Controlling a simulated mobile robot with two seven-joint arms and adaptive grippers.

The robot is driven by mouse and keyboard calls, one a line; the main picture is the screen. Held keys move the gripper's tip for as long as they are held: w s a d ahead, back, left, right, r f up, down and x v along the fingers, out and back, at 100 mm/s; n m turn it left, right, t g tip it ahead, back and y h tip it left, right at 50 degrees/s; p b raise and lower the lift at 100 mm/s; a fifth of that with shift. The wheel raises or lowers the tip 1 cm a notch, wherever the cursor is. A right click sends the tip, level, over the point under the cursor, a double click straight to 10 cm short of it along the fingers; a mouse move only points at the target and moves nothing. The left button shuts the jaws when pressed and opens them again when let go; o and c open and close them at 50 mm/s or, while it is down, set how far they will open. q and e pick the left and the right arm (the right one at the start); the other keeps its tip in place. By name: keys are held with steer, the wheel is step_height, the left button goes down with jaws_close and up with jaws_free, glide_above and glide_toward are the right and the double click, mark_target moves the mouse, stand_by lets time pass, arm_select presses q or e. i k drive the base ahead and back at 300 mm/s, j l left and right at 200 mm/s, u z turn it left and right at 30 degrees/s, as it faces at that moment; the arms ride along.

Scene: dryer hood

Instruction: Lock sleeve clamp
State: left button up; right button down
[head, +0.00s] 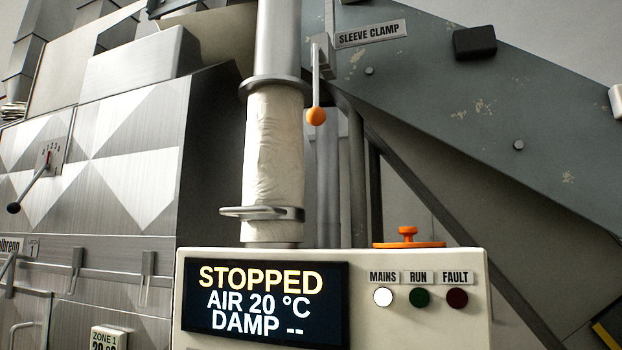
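The sleeve clamp lever (316,82) has a grey metal arm and an orange ball knob at its lower end. It hangs down from a grey bracket beside the "SLEEVE CLAMP" label (370,33). The cream fabric sleeve (274,150) stands upright around a vertical pipe, left of the lever. Its top meets the flange of the metal duct (278,40). A metal ring with a handle-like loop (262,213) sits around the sleeve's lower part. Neither of my grippers shows in the head view.
A control box (420,325) stands in front, with a screen (265,303) reading STOPPED, AIR 20 °C, DAMP --. An orange knob (408,238) sits on top of it. A sloping grey panel (480,110) fills the right. A patterned metal machine with a black-knobbed lever (30,188) is at left.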

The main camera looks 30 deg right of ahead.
mark_target(321, 53)
steer(key=z, duration=0.75)
